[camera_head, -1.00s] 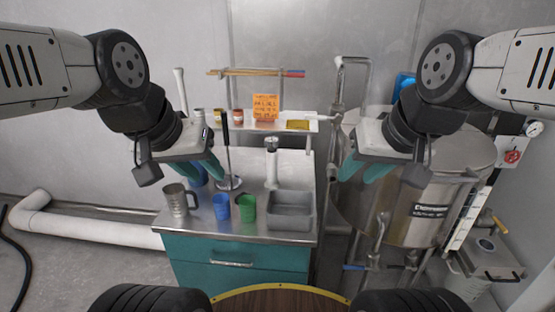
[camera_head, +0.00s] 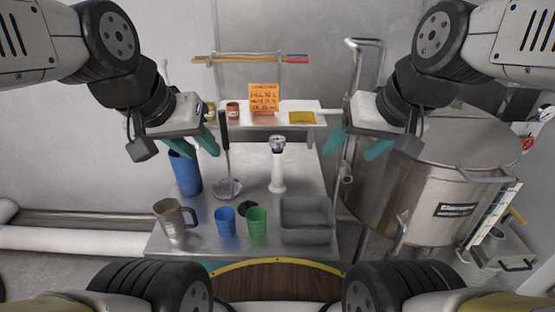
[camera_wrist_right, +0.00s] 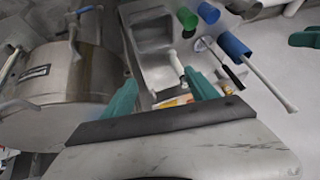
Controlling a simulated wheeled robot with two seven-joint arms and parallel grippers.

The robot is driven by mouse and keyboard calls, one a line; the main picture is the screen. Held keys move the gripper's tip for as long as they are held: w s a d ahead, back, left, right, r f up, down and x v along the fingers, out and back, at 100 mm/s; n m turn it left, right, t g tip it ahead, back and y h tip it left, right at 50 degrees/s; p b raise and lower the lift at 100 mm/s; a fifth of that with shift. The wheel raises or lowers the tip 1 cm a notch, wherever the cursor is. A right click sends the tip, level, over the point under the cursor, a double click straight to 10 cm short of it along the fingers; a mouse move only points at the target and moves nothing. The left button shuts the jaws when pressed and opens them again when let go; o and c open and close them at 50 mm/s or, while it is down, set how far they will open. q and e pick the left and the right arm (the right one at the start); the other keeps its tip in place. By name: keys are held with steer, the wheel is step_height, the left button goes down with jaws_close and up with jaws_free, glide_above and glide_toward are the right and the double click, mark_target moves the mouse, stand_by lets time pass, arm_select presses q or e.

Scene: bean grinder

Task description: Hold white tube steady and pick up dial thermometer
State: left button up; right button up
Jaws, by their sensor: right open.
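A white tube (camera_head: 277,174) stands upright on the steel counter, near its middle. The dial thermometer (camera_head: 277,143) shows as a small round metal-rimmed head at the tube's top; any stem is hidden. In the right wrist view the tube (camera_wrist_right: 176,64) lies ahead, near one fingertip in the picture. My left gripper (camera_head: 172,147) is open and empty, up and left of the tube. My right gripper (camera_head: 357,146) is open and empty, to the right of the tube and apart from it; its teal fingers also show in the right wrist view (camera_wrist_right: 161,96).
A grey basin (camera_head: 306,222), green cup (camera_head: 256,222), blue cup (camera_head: 226,222), metal mug (camera_head: 173,220) and tall blue container (camera_head: 185,174) stand on the counter (camera_head: 250,185). A shelf (camera_head: 310,106) is behind; a steel tank (camera_head: 430,190) is right.

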steer(key=w+a+f+m+g+y, duration=0.3)
steer(key=w+a+f+m+y, duration=0.1)
steer(key=w+a+f+m, duration=0.15)
steer(key=m+t+y, duration=0.1)
steer(key=m+y, duration=0.4)
steer(key=m, duration=0.8)
glide_toward(282, 181)
steer(key=s+a+r, duration=0.5)
steer(key=s+r, duration=0.1)
steer(key=r, duration=0.3)
steer(key=w+d+f+m+t, duration=0.1)
steer(key=f+m, duration=0.1)
steer(key=f, duration=0.1)
steer(key=w+d+f+m+t, duration=0.1)
steer(key=w+f+m, duration=0.1)
steer(key=f, duration=0.1)
steer(key=w+d+f+m+h, duration=0.1)
steer(key=f+m, duration=0.1)
steer(key=f, duration=0.1)
steer(key=shift+w+d+f+m+t, duration=0.15)
steer(key=shift+w+f+m+t, duration=0.2)
steer(key=shift+f+t, duration=0.05)
steer(key=shift+x, duration=5)
steer(key=shift+d+f, duration=0.1)
steer(key=shift+c, duration=0.2)
